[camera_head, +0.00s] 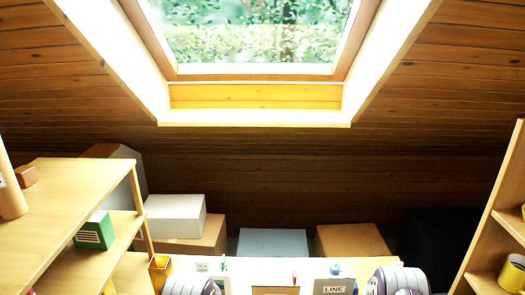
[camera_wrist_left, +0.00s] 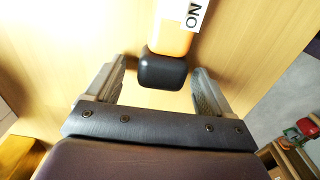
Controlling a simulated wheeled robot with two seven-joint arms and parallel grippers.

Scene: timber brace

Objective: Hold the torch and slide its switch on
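In the left wrist view, what looks like the torch has an orange body (camera_wrist_left: 172,38) and a rounded black end (camera_wrist_left: 163,70). A white label (camera_wrist_left: 190,12) with dark letters, seemingly ON, lies at its upper part, cut by the frame edge. My left gripper (camera_wrist_left: 159,68) is open, a finger on each side of the black end, with gaps on both sides. I cannot tell how far it is above the pale wood surface. No switch is clear. The head view shows neither gripper, and I cannot make out the torch there.
In the head view, a work table (camera_head: 240,266) with small items, including a LINE-marked box (camera_head: 335,286), is at the bottom. A wooden shelf (camera_head: 75,195) stands left, holding a green box (camera_head: 95,231). Another shelf (camera_head: 487,252) with a yellow cup (camera_head: 512,274) stands right. Boxes sit behind.

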